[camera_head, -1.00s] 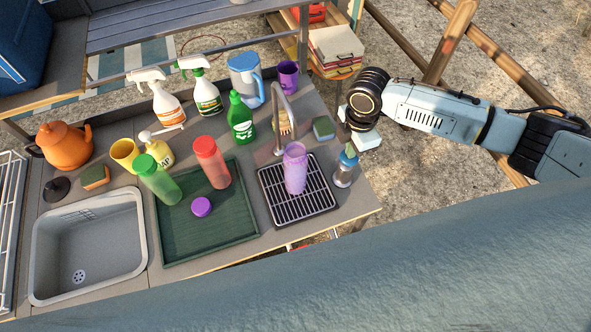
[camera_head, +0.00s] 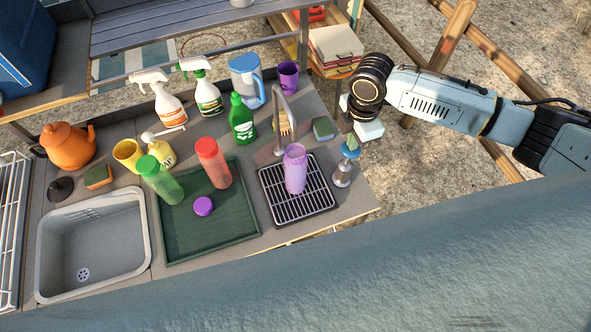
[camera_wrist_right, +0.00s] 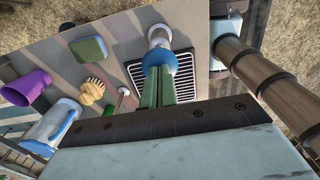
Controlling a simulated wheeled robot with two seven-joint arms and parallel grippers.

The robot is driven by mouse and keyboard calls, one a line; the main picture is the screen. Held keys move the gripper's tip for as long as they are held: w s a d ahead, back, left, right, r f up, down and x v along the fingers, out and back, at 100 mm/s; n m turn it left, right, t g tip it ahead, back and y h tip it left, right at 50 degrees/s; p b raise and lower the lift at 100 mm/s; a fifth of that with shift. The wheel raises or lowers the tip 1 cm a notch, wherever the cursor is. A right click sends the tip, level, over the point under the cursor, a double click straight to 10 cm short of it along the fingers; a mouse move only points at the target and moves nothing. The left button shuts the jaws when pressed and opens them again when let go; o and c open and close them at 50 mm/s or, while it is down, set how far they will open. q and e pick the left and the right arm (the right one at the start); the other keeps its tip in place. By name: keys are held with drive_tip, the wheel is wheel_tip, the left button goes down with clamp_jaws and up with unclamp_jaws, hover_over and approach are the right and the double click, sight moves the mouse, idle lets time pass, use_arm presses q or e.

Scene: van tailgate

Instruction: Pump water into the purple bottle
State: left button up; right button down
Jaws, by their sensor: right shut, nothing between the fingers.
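The translucent purple bottle (camera_head: 295,170) stands upright on the black drain grate (camera_head: 318,205), beneath the spout of the grey tap (camera_head: 284,105). To its right stands a metal pump with a blue top (camera_head: 351,151). My right gripper (camera_head: 350,139) is shut and empty, pointing down just above the pump's top; I cannot tell if it touches. In the right wrist view the closed green fingers (camera_wrist_right: 158,85) overlap the blue and white pump (camera_wrist_right: 160,42). The bottle is not clearly visible there. The water level cannot be made out. My left gripper is out of view.
A green tray (camera_head: 240,228) left of the grate holds a green bottle (camera_head: 160,182), a red bottle (camera_head: 213,165) and a purple cap (camera_head: 203,206). A sponge (camera_head: 323,128) and brush (camera_head: 285,124) lie behind the grate. The sink (camera_head: 62,250) is far left.

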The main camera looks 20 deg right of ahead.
drive_tip(key=shift+s+f+b, duration=0.1)
drive_tip(key=shift+f+b, duration=0.9)
drive_tip(key=shift+f, duration=1.3)
drive_tip(key=shift+r+p, duration=1.25)
drive_tip(key=shift+r, duration=1.15)
drive_tip(key=shift+r, duration=2.95)
